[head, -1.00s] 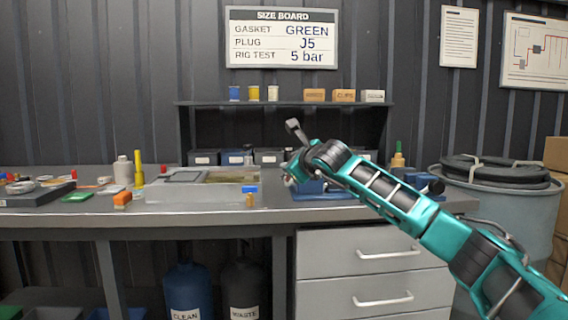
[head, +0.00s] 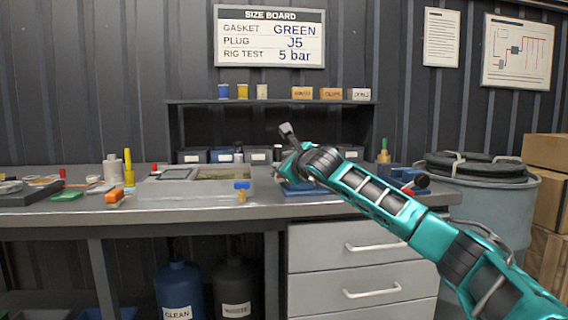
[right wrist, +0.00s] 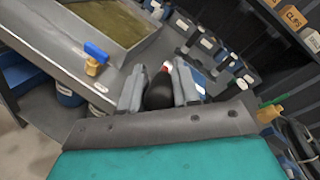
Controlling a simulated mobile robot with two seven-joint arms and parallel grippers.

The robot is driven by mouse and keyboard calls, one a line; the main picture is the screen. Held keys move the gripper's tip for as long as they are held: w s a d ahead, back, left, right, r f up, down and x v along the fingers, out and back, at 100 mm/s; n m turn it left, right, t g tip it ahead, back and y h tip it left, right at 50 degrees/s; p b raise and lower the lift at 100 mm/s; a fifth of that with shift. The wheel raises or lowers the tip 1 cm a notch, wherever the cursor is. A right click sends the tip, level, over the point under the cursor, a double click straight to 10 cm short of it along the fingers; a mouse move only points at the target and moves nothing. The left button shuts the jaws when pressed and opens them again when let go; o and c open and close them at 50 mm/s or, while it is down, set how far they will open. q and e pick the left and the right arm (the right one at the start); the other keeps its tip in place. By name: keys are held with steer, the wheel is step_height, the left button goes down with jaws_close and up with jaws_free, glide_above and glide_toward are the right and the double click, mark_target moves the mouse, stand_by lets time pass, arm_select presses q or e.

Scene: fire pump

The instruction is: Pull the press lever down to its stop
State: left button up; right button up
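My right arm reaches in from the right in the head view, and its gripper (head: 286,169) is over the bench at the blue press base (head: 299,188). The wrist and forearm hide most of the press. In the right wrist view my gripper's two grey fingers (right wrist: 159,88) stand on either side of a black rounded grip (right wrist: 158,94), which looks like the press lever's handle. The grip fills nearly the whole gap between them. The rest of the lever is hidden, so its angle cannot be told. My left gripper is in neither view.
A shallow grey tray (head: 150,198) stands left of the gripper, with a blue-topped brass fitting (head: 242,190) near its right corner. Dark bins (head: 225,155) line the back under a shelf (head: 270,102). A blue and black part (head: 415,178) lies right of the press.

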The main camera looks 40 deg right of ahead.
steer(key=o, duration=0.4)
steer(key=shift+f, duration=0.15)
steer(key=shift+v, duration=6.45)
